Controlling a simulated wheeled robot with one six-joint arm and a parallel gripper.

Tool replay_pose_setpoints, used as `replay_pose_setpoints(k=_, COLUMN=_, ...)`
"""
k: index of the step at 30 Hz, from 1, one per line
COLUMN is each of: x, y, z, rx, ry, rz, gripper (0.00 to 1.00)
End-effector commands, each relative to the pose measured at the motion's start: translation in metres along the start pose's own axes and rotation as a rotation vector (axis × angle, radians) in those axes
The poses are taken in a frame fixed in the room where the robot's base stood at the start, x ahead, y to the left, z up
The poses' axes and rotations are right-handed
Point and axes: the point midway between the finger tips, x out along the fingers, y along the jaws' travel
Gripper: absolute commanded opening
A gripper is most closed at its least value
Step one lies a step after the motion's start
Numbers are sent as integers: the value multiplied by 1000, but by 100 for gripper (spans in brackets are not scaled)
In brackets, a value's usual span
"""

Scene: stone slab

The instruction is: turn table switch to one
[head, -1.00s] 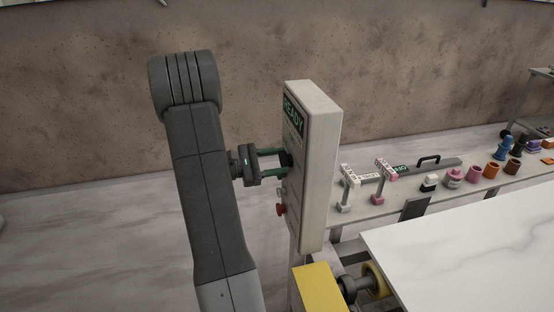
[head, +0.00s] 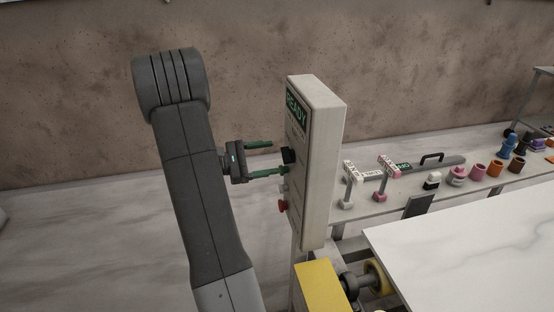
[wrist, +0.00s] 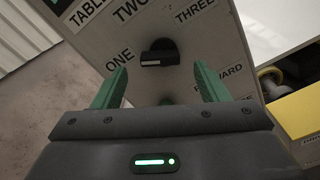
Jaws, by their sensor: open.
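The black table switch knob (wrist: 160,52) is on the front of the light control box (head: 322,130). In the wrist view its bar lies nearly level, with its left end toward the ONE label (wrist: 120,56). TWO and THREE are printed above it. The knob also shows in the head view (head: 288,156) on the box's left face. My gripper (head: 279,157) is open and left of the box, with its green fingers spread. In the wrist view my gripper (wrist: 160,76) has a finger on each side below the knob, apart from it.
A red button (head: 283,206) sits lower on the box. A yellow block (head: 322,285) and a roller (head: 372,280) stand below, beside a white slab (head: 470,245). A rear bench holds handles and several coloured cups. The space left of my arm is clear.

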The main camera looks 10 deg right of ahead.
Motion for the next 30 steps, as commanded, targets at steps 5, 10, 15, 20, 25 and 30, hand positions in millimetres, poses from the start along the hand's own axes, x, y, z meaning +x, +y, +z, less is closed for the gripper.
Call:
replay_pose_setpoints(k=5, x=-41, y=-1, z=-3, rx=2, ry=4, rz=4, gripper=67)
replay_pose_setpoints(k=10, x=-72, y=-1, z=-2, rx=2, ry=2, rz=3, gripper=67)
replay_pose_setpoints(k=15, x=-92, y=0, z=-1, rx=1, ry=1, rz=2, gripper=67)
replay_pose_setpoints(k=20, x=-98, y=0, z=0, rx=0, ry=1, rz=-1, gripper=67)
replay_pose_setpoints(k=25, x=-99, y=0, z=0, rx=0, ry=0, rz=-1, gripper=67)
replay_pose_setpoints(k=30, x=-97, y=0, z=0, rx=0, ry=0, rz=-1, gripper=67)
